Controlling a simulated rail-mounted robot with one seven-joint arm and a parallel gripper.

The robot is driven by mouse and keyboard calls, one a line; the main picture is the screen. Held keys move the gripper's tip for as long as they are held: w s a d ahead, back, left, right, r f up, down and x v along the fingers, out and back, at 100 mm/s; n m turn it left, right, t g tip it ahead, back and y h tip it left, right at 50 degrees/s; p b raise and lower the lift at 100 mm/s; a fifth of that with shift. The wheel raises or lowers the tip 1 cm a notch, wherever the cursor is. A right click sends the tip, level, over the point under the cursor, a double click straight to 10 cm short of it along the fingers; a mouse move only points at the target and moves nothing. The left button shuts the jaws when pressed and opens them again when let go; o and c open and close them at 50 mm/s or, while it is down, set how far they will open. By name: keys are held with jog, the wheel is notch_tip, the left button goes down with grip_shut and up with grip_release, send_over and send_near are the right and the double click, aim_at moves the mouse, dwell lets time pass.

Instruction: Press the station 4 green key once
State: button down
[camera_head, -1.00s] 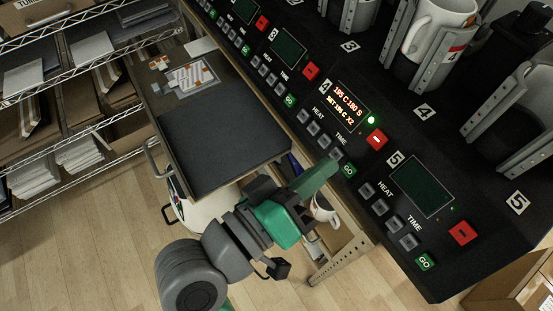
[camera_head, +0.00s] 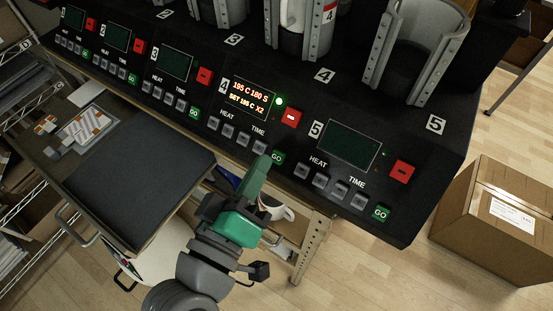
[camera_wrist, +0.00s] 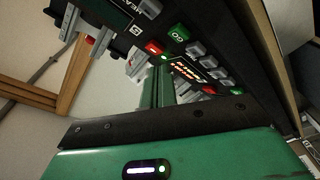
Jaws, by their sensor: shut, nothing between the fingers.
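The station 4 green GO key (camera_head: 278,158) is at the right end of station 4's key row, below its red key (camera_head: 291,117). Station 4's display (camera_head: 252,98) is lit, reading 195 C 180 S, with a green light beside it. My gripper (camera_head: 264,160) is shut and empty, its tip just left of the green key in the head view. I cannot tell whether it touches the panel. In the wrist view the fingers (camera_wrist: 160,88) point toward the panel, and the green key (camera_wrist: 179,33) shows above and right of them, uncovered.
Station 5's dark display (camera_head: 350,142) and its green key (camera_head: 380,213) lie to the right. A mug (camera_head: 291,40) stands in the station 4 holder. A dark-topped cart (camera_head: 140,170) is left of my arm. A cardboard box (camera_head: 500,220) stands at right.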

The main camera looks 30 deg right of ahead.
aim_at(278, 157)
jog(key=shift+w+d+f+b, duration=0.2)
jog(key=shift+w+d+f, duration=0.05)
jog(key=shift+d+f, duration=0.2)
jog(key=shift+w+d+f+b, duration=0.2)
jog(key=shift+d+f, duration=0.25)
dwell(1.4)
jog(key=shift+w+d+f, duration=0.1)
jog(key=shift+d+f, duration=0.15)
jog(key=shift+d, duration=0.05)
jog(key=shift+w+d+f+b, duration=0.15)
jog(key=shift+d+f+b, duration=0.2)
jog(key=shift+b, duration=0.1)
dwell(0.6)
jog(key=shift+a+r, duration=0.1)
jog(key=shift+s+a+r+p, duration=0.3)
jog(key=shift+a+r+p, duration=0.15)
jog(key=shift+a+r, duration=0.1)
dwell(0.4)
